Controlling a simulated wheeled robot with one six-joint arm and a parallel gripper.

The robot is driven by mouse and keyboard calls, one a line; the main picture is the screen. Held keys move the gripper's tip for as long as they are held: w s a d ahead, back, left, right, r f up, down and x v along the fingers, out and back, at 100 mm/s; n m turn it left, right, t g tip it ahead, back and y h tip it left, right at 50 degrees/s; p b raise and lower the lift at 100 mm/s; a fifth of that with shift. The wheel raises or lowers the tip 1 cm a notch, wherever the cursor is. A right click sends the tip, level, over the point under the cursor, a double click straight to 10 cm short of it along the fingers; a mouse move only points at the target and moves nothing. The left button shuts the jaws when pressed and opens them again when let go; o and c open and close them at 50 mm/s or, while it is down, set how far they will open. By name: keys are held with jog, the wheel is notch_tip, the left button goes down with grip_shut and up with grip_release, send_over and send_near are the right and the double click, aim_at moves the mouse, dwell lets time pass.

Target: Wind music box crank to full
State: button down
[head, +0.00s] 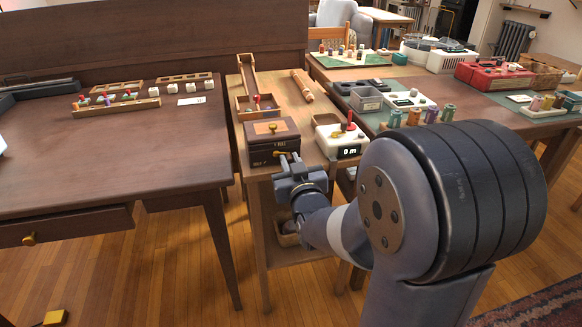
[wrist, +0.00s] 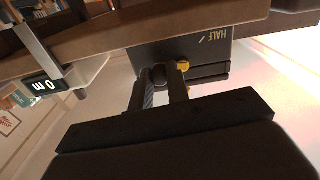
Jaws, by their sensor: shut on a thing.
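The music box (head: 262,137) is a dark brown box with a tan patch on its lid. It stands on the narrow wooden table in the head view. Its dark front face also shows in the wrist view (wrist: 205,50), with the word HALF on it. The brass crank (wrist: 183,66) shows beside my fingers, and a brass part of it (head: 279,153) shows just above my gripper. My gripper (head: 290,162) is at the front of the box, shut on the crank. The fingers (wrist: 158,88) partly hide the crank, so its exact angle is unclear.
A white device (head: 342,138) with a red knob and a "0 m" display stands close at the right of the box. A wooden tray (head: 258,108) and a wooden roller (head: 302,85) lie behind. A large brown desk (head: 100,150) is at the left, a busy table at the right.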

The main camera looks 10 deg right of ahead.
jog(key=shift+a+f+m+b, duration=0.1)
jog(key=shift+f+m+b, duration=0.1)
jog(key=shift+m+b, duration=0.65)
jog(key=shift+a+f+m+b, duration=0.1)
jog(key=shift+f+m+b, duration=0.15)
jog(key=shift+m+b, duration=0.55)
jog(key=shift+a+f+m+b, duration=0.1)
jog(key=shift+f+m+b, duration=0.1)
jog(key=shift+m+b, duration=0.65)
jog(key=shift+m, duration=0.3)
jog(key=c, duration=1.4)
grip_release()
jog(key=shift+o, duration=0.2)
jog(key=s+p, duration=0.2)
jog(key=s, duration=0.9)
